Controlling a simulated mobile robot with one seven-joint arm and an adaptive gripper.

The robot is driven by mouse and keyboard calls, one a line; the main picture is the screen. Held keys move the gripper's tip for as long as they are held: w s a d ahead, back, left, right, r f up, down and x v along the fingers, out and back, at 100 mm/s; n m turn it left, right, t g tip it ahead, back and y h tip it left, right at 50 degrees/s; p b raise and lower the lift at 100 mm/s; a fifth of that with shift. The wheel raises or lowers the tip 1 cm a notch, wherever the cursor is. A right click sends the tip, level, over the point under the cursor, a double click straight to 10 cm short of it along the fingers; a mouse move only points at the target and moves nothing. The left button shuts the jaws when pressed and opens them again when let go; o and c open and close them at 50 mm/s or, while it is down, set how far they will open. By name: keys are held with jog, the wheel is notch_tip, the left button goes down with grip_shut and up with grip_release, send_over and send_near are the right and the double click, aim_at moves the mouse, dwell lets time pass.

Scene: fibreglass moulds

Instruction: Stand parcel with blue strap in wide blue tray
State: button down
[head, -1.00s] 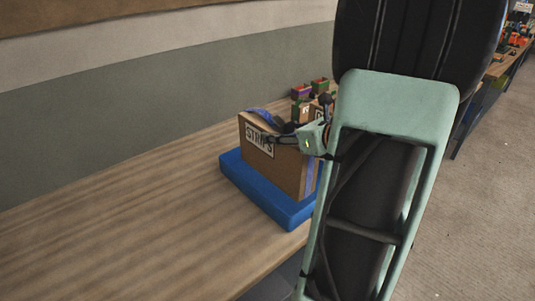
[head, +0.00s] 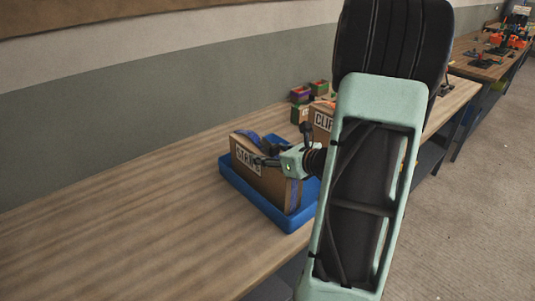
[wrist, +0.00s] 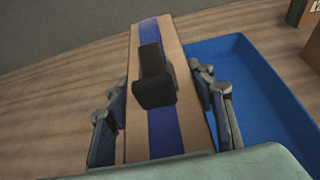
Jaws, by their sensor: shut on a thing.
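The parcel is a narrow cardboard box (head: 264,184) with a label on its side and a blue strap (wrist: 163,132) over its top. A black block-like piece (wrist: 153,80) sits on the strap. The parcel stands on edge inside the wide blue tray (head: 289,226), its lower edge hidden behind the tray's near wall. I cannot tell if it touches the tray floor. The tray also shows in the wrist view (wrist: 245,75), mostly right of the parcel. My gripper (head: 268,155) is shut on the parcel's top, with one finger along each broad side.
Behind the tray stand a cardboard box with a partly hidden label (head: 321,119) and small coloured bins (head: 300,95). The wooden bench (head: 120,225) is clear to the left. A wall (head: 130,130) runs along its back. Another bench (head: 480,65) stands far right.

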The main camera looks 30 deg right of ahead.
jog(key=shift+f, duration=0.1)
jog(key=c, duration=0.9)
grip_release()
jog(key=shift+s+d+r, duration=0.1)
jog(key=shift+s+r, duration=0.1)
jog(key=shift+s, duration=0.05)
jog(key=v, duration=1.1)
jog(key=shift+s, duration=0.3)
jog(key=shift+w, duration=0.1)
